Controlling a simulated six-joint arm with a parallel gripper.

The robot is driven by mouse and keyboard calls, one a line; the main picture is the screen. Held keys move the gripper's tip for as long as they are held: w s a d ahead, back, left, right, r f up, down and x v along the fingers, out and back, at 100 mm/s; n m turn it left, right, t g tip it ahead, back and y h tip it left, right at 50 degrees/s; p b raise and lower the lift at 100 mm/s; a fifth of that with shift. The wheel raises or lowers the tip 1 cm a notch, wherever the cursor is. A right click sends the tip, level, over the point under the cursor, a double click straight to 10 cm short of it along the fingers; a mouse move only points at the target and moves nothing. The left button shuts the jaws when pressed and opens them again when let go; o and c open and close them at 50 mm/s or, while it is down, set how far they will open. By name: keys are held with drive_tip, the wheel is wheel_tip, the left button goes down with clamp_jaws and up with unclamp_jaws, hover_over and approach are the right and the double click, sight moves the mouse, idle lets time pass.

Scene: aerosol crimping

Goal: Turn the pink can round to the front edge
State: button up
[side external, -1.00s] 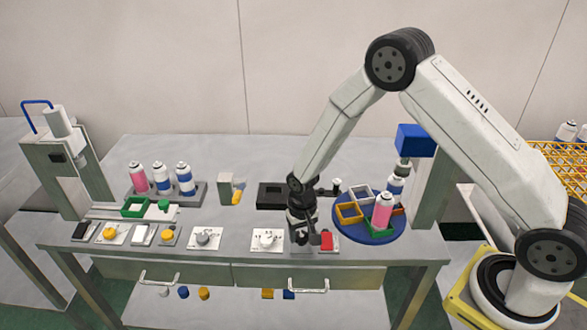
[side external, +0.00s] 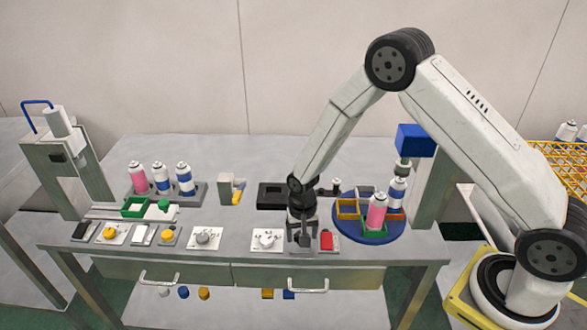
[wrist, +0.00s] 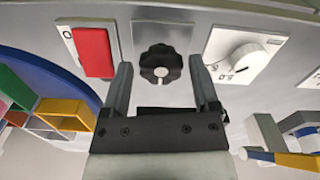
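The pink can (side external: 376,211) stands upright in a green nest (side external: 374,234) on the blue turntable (side external: 348,229), at its front, slightly right of centre. My gripper (side external: 303,238) points down at the table's front edge, left of the turntable. In the wrist view my gripper (wrist: 161,72) is open, one finger on each side of a black lobed knob (wrist: 160,64), with a gap on both sides.
A red switch (side external: 326,240) sits right of the knob, and a white dial plate (side external: 267,239) sits left of it. A yellow nest (side external: 347,209) and a blue-banded can (side external: 397,192) are also on the turntable. Several cans stand in a grey rack (side external: 200,189) at the left.

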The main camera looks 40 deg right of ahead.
drive_tip(key=shift+o, duration=0.5)
drive_tip(key=shift+r, duration=0.1)
drive_tip(key=shift+r, duration=3.85)
drive_tip(key=shift+s+d+r, duration=0.1)
drive_tip(key=shift+s+r, duration=0.05)
drive_tip(key=shift+r, duration=0.1)
drive_tip(key=s+d+r+n+t, duration=0.2)
drive_tip(key=s+d+r+n, duration=0.2)
drive_tip(key=s+r, duration=0.6)
drive_tip(key=shift+s+n+t, duration=0.3)
drive_tip(key=shift+s+n, duration=1.1)
drive_tip(key=shift+s, duration=1.05)
